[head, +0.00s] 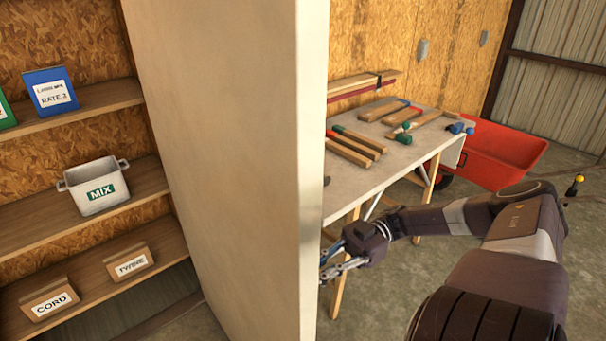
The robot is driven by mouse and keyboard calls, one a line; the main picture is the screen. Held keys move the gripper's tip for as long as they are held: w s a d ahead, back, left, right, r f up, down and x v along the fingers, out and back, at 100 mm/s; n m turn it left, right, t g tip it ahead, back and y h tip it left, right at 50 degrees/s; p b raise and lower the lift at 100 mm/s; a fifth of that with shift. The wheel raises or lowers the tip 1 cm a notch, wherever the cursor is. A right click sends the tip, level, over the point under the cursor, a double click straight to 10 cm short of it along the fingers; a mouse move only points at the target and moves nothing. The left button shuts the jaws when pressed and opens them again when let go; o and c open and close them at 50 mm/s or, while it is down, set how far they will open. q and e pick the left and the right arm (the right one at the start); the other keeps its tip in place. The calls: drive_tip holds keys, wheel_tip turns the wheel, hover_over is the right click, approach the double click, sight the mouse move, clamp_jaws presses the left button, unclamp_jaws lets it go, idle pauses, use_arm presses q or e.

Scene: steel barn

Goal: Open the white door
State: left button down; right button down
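The white door (240,170) is a tall pale panel in the middle of the head view. It stands swung out toward me, with its broad face to the left and its bright narrow edge (312,170) to the right. The shelves beside it are exposed. My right gripper (332,268) is low on the right side of this edge, close to it. Its fingertips are partly hidden at the edge, so I cannot tell whether they touch it or how far apart they are. A small dark spot shows on the edge above the gripper. My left gripper is not in view.
Left are shelves (60,226) with a white MIX bin (95,186), a blue box (49,92) and labelled holders. Right of the door are a workbench (345,195) with several tools and a red wheelbarrow (505,150).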

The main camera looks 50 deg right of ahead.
drive_tip(key=shift+s+d+f, duration=0.15)
drive_tip(key=shift+d+f, duration=0.05)
drive_tip(key=shift+d, duration=0.45)
drive_tip(key=c, duration=1.9)
unclamp_jaws()
drive_tip(key=shift+c, duration=0.2)
drive_tip(key=shift+r, duration=0.15)
drive_tip(key=shift+d, duration=0.1)
drive_tip(key=v, duration=0.7)
drive_tip(key=shift+d, duration=0.2)
